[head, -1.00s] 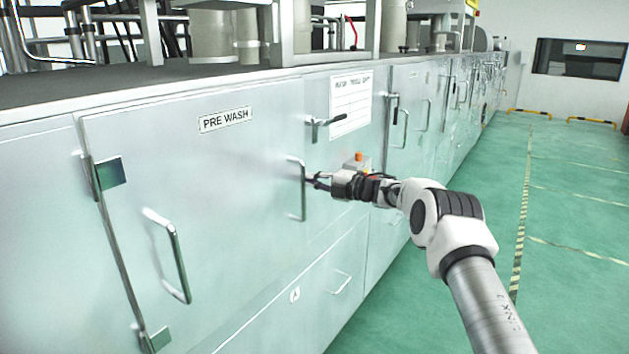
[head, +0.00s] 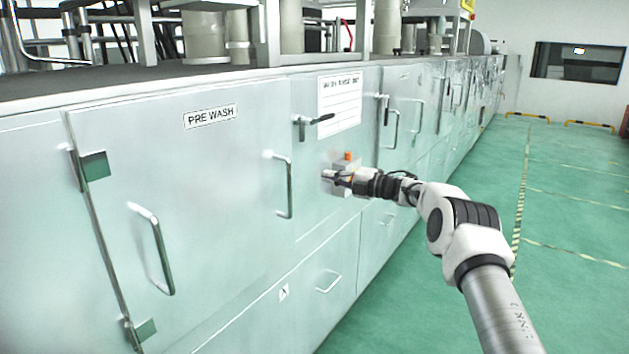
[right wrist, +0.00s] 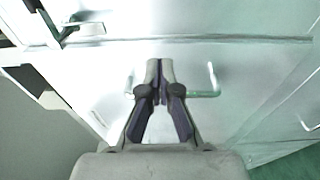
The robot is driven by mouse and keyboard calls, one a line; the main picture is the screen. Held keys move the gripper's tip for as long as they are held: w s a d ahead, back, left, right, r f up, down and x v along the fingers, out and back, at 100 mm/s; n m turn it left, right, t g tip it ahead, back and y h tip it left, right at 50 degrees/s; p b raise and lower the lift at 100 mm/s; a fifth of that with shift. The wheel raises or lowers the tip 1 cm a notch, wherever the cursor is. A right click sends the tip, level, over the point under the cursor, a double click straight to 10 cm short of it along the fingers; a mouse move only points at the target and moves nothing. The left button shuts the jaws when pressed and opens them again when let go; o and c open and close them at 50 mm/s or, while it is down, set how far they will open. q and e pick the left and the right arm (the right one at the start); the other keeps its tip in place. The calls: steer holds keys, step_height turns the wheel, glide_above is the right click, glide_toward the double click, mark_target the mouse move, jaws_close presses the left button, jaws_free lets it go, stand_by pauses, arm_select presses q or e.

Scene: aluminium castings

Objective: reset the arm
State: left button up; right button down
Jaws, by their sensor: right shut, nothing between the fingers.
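My right arm comes in from the lower right of the head view. Its gripper (head: 332,178) is in front of the metal cabinet front, to the right of the PRE WASH door's right handle (head: 284,187) and apart from it. In the right wrist view the two fingers (right wrist: 160,75) are closed together at their tips with nothing between them. The PRE WASH door (head: 200,210) looks closed. My left gripper does not show in either view.
A latch lever (head: 315,120) and a white notice (head: 339,104) are on the panel above my right gripper. A box with an orange button (head: 347,156) is close behind it. Green floor (head: 570,230) is open to the right.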

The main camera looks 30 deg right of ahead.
steer(key=s+d, duration=0.2)
steer(key=d, duration=0.2)
steer(key=w+a+f+m+h, duration=0.25)
steer(key=a+f+m, duration=0.65)
steer(key=a+f, duration=0.55)
steer(key=s+a+f+m+g+h, duration=0.1)
steer(key=s+a+f+m, duration=0.35)
steer(key=f, duration=0.55)
steer(key=s+a+f+m+g+h, duration=0.15)
steer(key=s+a+f+m, duration=0.3)
steer(key=f, duration=0.45)
steer(key=s+a+f+m+g+h, duration=0.1)
steer(key=s+a+f+m+g, duration=0.15)
steer(key=s+f, duration=0.55)
steer(key=s+a+f+m+g+h, duration=0.1)
steer(key=s+a+f+g, duration=0.25)
steer(key=s, duration=0.75)
steer(key=s+r+m+g+h, duration=0.1)
steer(key=s+g, duration=0.6)
steer(key=s, duration=1.8)
steer(key=shift+s+a+m+h, duration=0.4)
steer(key=shift+m+h, duration=0.4)
steer(key=shift+m, duration=0.35)
